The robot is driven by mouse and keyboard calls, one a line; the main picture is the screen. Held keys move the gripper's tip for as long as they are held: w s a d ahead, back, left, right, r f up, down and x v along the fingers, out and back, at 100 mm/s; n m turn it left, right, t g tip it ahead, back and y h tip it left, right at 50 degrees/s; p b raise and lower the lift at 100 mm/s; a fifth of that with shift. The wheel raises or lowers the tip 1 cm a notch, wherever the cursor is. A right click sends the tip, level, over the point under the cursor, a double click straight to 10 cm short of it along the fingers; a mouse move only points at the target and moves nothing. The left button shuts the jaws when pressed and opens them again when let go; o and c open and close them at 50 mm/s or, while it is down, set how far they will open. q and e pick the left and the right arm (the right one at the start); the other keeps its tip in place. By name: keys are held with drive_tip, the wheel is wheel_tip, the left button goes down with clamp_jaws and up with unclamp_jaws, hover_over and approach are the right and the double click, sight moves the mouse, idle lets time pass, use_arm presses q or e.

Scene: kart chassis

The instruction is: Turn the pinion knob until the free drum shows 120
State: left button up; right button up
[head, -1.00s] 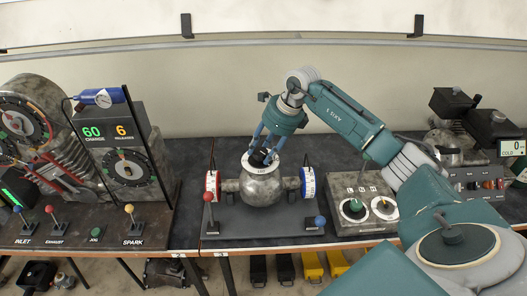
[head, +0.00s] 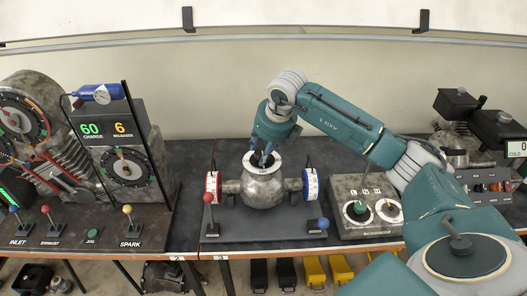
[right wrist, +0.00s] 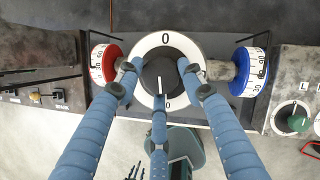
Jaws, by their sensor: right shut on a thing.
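The black pinion knob (right wrist: 159,74), with a white pointer line, sits in the middle of a white ring dial (right wrist: 146,52) marked 0. My right gripper (head: 263,158) comes down from above onto the knob. In the right wrist view its fingers (right wrist: 160,78) are closed around the knob's sides. The red-rimmed drum (head: 212,187) is on the left of the round metal housing (head: 262,190) and the blue-rimmed drum (head: 310,184) is on the right. Their small numbers are sideways in the right wrist view and hard to read.
A red-knobbed lever (head: 208,198) and a blue-knobbed lever (head: 322,223) stand in front of the housing. A panel with a green knob (head: 359,208) is to the right. An engine display reading 60 and 6 (head: 104,129) stands to the left.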

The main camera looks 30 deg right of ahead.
drive_tip(key=shift+w+d+r, duration=0.15)
drive_tip(key=shift+w+r, duration=0.15)
drive_tip(key=shift+r, duration=0.2)
drive_tip(key=o, duration=1.1)
drive_tip(key=shift+s+f, duration=0.1)
drive_tip(key=shift+f, duration=0.15)
drive_tip(key=v, duration=1.2)
